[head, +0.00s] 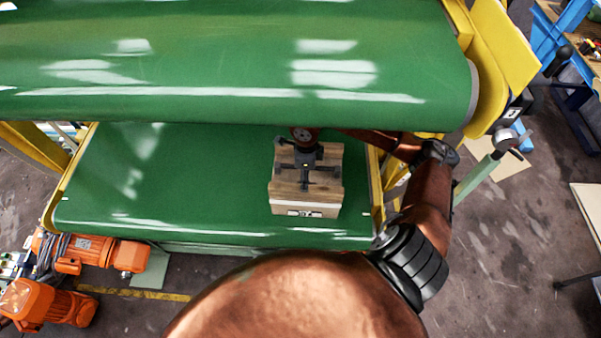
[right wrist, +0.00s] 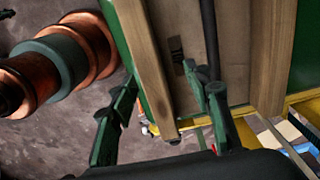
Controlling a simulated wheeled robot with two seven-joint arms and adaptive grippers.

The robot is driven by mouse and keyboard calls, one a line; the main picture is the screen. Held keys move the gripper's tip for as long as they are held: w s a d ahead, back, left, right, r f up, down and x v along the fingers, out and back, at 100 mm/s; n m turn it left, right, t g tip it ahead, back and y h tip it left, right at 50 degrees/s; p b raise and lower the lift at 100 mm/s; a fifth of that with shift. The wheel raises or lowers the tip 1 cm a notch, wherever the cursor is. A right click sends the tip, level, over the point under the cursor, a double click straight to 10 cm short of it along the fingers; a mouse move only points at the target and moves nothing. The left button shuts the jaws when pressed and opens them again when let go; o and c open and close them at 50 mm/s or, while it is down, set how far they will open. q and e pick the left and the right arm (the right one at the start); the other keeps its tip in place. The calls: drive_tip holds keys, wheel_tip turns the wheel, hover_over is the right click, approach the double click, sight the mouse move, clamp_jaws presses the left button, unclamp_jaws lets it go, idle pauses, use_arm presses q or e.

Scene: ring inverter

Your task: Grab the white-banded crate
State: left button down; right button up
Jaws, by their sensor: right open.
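The white-banded crate (head: 325,190) is a wooden box on the lower green belt, right of its middle. A white band with a dark mark runs along its near side in the head view. My right gripper (head: 305,172) is over the crate's top, with its arm coming from the right under the upper belt. In the right wrist view the open fingers of my right gripper (right wrist: 163,98) are apart, with a wooden edge of the crate (right wrist: 151,70) showing between them. I cannot tell whether they touch it. My left gripper is not in view.
The upper green belt (head: 230,60) hangs over the back of the lower belt (head: 170,190). Yellow frame parts (head: 500,60) stand at the right. Orange motors (head: 100,252) sit at the lower left. The lower belt left of the crate is clear.

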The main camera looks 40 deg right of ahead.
sight(325, 195)
drive_tip(key=shift+s+a+f, duration=0.1)
drive_tip(key=shift+s+f, duration=0.05)
drive_tip(key=shift+f, duration=0.25)
drive_tip(key=shift+s+f+p, duration=0.6)
drive_tip(key=shift+s+f, duration=0.45)
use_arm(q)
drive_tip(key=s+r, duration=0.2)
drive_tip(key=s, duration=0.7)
use_arm(e)
drive_tip(key=shift+w+a+f+p, duration=0.2)
drive_tip(key=shift+f+p, duration=0.15)
drive_tip(key=shift+f, duration=0.35)
drive_tip(key=shift+w+f, duration=0.2)
drive_tip(key=shift+f, duration=0.45)
drive_tip(key=shift+w+f, duration=0.2)
drive_tip(key=shift+f, duration=0.4)
drive_tip(key=shift+s+f, duration=0.2)
drive_tip(key=shift+s, duration=0.05)
drive_tip(key=shift+w, duration=0.1)
drive_tip(key=shift+c, duration=0.3)
drive_tip(key=c, duration=0.7)
drive_tip(key=shift+c, duration=0.5)
drive_tip(key=c, duration=0.3)
clamp_jaws()
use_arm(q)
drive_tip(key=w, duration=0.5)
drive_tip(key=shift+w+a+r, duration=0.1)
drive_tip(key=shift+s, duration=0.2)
